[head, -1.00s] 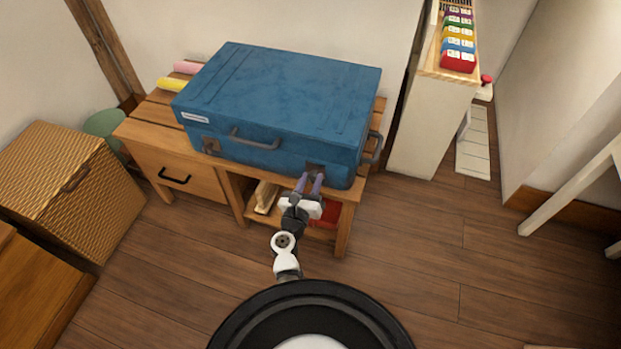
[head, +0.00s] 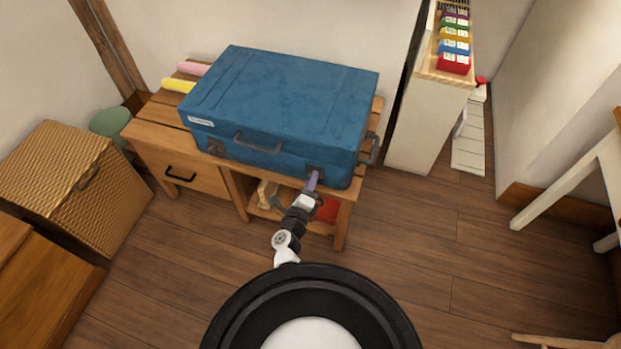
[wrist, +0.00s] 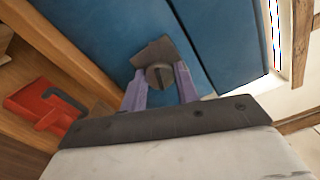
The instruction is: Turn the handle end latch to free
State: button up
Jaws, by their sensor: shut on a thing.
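The blue case (head: 285,95) lies flat on a wooden bench. Its front carries two dark latches, one at the left (head: 215,147) and one at the right (head: 316,169), nearer the end handle (head: 369,150). My gripper (head: 312,180) is at the right latch. In the wrist view the purple fingers of my gripper (wrist: 160,84) are shut on the sides of the latch's round slotted knob (wrist: 160,76). The dark latch plate (wrist: 150,51) shows behind the knob and looks tilted in this view. The fingers partly hide the latch in the head view.
The wooden bench (head: 150,135) has a drawer at left and an open shelf with a red item (head: 327,210) below my gripper. A wicker box (head: 60,185) stands at left. A white cabinet (head: 425,125) stands at right.

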jog(key=n+p, duration=0.2)
jog(key=n, duration=0.2)
jog(key=shift+r, duration=0.1)
dwell(0.5)
jog(key=o, duration=1)
jog(key=shift+c, duration=0.2)
jog(key=shift+s, duration=0.1)
